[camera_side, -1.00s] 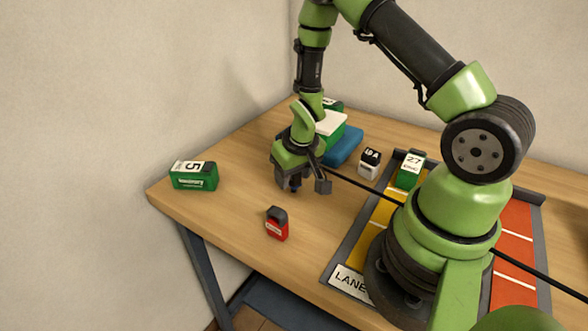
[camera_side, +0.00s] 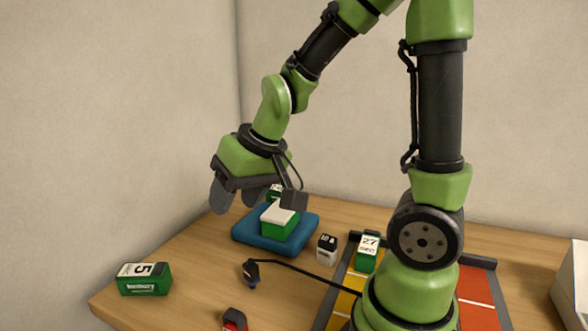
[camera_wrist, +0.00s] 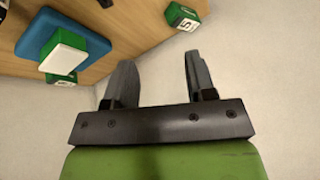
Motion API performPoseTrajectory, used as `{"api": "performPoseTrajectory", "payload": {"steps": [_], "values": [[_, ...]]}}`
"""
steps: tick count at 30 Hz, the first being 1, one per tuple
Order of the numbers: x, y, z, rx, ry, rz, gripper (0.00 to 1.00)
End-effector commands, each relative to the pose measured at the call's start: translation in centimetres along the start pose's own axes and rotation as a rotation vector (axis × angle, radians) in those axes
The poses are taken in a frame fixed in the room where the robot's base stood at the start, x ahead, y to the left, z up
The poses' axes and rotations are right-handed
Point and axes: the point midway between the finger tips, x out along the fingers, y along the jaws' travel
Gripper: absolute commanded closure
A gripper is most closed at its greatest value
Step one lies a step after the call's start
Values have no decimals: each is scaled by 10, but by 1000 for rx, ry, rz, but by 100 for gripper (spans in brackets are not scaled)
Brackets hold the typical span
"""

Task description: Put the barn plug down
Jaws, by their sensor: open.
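The black plug (camera_side: 251,270), the only plug in view, rests on the wooden table with its dark cable (camera_side: 310,272) running right toward my base. My gripper (camera_side: 237,197) is raised above and left of the plug, clear of it. Its jaws are open and nothing is between them. In the wrist view the two fingers (camera_wrist: 160,62) stand apart, with only pale wall between them. A small dark piece at the top edge there may be the plug; I cannot tell.
A green and white battery (camera_side: 279,221) sits on a blue pad (camera_side: 245,239) behind the plug. A green battery marked 5 (camera_side: 145,279) stands left, a red one (camera_side: 235,320) in front. A small black and white block (camera_side: 326,249) and a green battery marked 27 (camera_side: 367,252) stand right.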

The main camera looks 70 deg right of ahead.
Motion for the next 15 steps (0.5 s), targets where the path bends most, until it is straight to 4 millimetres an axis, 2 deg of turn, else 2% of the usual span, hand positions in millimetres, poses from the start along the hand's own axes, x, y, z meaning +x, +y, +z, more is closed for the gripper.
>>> {"api": "performPoseTrajectory", "payload": {"steps": [1,6,10,15], "values": [[-22,-9,5,-8,30,-30,49],[-79,-22,36,-11,77,-104,49],[-105,-23,60,-9,102,-137,49],[-119,-21,77,-1,116,-158,49]]}}
